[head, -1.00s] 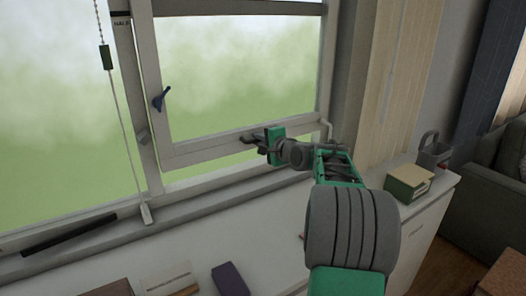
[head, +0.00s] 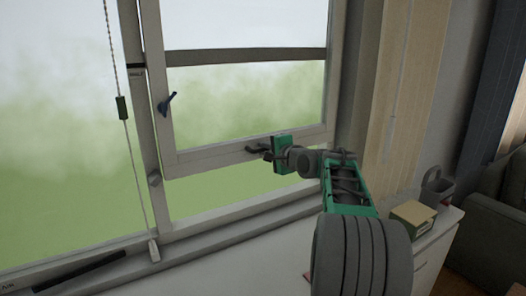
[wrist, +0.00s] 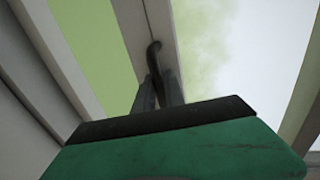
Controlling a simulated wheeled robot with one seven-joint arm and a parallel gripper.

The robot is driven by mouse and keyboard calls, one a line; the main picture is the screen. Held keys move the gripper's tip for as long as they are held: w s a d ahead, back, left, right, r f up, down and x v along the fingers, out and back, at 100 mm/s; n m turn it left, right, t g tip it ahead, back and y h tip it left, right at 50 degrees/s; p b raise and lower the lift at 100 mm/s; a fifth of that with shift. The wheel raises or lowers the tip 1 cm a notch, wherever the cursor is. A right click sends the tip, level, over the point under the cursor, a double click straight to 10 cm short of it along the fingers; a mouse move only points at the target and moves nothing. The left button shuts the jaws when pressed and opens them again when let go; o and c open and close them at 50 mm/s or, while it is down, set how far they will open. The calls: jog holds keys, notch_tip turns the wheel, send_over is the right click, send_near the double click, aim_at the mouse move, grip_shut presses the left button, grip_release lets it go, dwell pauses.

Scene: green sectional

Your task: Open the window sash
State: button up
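A dark curved handle (head: 255,149) is on the bottom rail. My gripper (head: 268,154), with a green body, is at this handle in the head view. In the wrist view, the two grey fingers of my gripper (wrist: 159,95) stand close on either side of the dark handle (wrist: 154,58) and look closed on it. The exact contact is partly hidden.
A dark bar (head: 80,270) lies on the sill. A vertical blind (head: 403,80) hangs right of the window.

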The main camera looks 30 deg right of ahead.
jog(key=o, duration=0.4)
jog(key=shift+s, duration=0.1)
jog(key=b+v, duration=0.2)
jog(key=v, duration=0.5)
jog(key=shift+s, duration=0.35)
